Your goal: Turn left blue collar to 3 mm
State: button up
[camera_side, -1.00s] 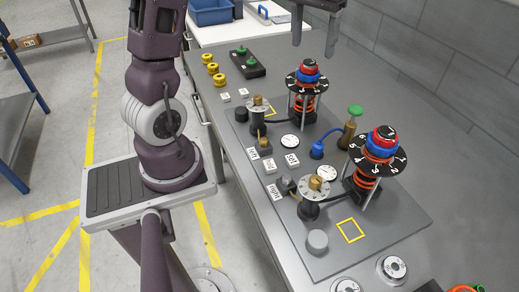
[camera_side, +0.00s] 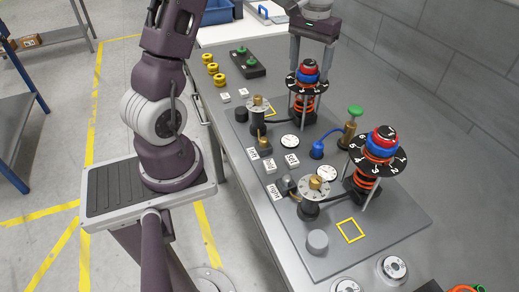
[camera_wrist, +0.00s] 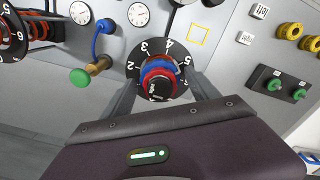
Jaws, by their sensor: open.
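The left blue collar (camera_side: 308,70) sits under a red cap on the farther spring post in the side view. A black numbered disc (camera_side: 292,82) lies below it, with an orange spring beneath. In the wrist view the blue collar (camera_wrist: 146,70) shows as a thin ring around the red cap (camera_wrist: 158,76), with 2, 3, 4 and 5 readable on the disc. My gripper (camera_side: 310,66) is open and points down, its fingers on either side of the collar. In the wrist view the fingers flank the cap with visible gaps. Contact with the collar cannot be told.
A second, similar post with a blue collar (camera_side: 380,151) stands nearer on the grey plate. A brass valve with a green knob (camera_side: 355,110) and a blue hose fitting (camera_side: 317,150) stand between. Round gauges (camera_side: 290,141) and brass-topped posts are to the left.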

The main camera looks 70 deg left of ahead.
jog(key=m, duration=2.3)
jog(key=c, duration=1.3)
jog(key=n, duration=0.5)
jog(key=shift+r, duration=0.1)
jog(key=shift+c, duration=0.2)
jog(key=n, duration=1.2)
jog(key=o, duration=1.3)
jog(key=shift+o, duration=0.2)
